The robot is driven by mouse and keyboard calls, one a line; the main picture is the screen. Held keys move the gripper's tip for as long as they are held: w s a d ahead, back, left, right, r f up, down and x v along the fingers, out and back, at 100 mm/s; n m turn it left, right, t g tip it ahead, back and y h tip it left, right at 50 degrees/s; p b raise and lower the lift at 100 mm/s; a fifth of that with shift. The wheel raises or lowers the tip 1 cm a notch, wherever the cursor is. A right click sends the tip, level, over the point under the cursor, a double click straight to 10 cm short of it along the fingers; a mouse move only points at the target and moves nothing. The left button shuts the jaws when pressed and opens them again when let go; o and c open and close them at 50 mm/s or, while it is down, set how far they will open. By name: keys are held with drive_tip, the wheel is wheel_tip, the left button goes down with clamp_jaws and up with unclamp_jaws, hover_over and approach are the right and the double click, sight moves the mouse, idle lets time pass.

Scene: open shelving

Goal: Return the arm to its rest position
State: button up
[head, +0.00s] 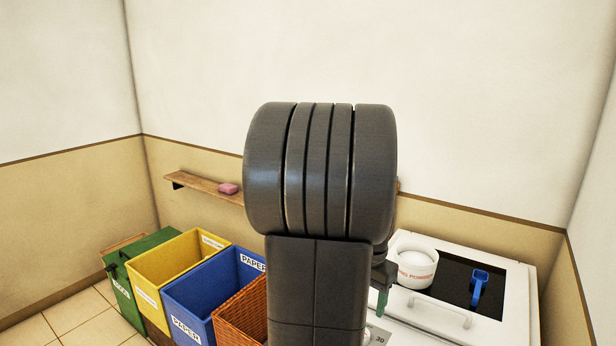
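My arm (318,200) fills the middle of the head view as a dark grey rounded joint above a square link. It hides part of the wall, the shelf and the things behind it. I cannot tell whether anything is held.
Left stand a green bin (119,285), a yellow bin (148,297), a blue bin (185,325) labelled PAPER and a wicker basket (240,318). A wooden wall shelf (200,188) holds pink soap (228,188). Right, a white appliance (515,315) bears a tub (416,271) and blue scoop (478,288).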

wheel_tip(320, 180, down, 10)
drive_tip(key=shift+s+b, duration=0.1)
drive_tip(key=shift+b, duration=0.3)
drive_tip(key=shift+r+n, duration=0.2)
drive_tip(key=shift+n, duration=0.3)
drive_tip(key=n, duration=0.3)
drive_tip(key=shift+n, duration=0.4)
drive_tip(key=n, duration=0.5)
drive_tip(key=shift+b, duration=0.4)
drive_tip(key=n, duration=0.5)
drive_tip(key=shift+n+b, duration=0.3)
drive_tip(key=shift+n, duration=0.1)
drive_tip(key=n, duration=0.4)
drive_tip(key=shift+n+b, duration=0.35)
drive_tip(key=shift+n, duration=0.05)
drive_tip(key=shift+r, duration=0.2)
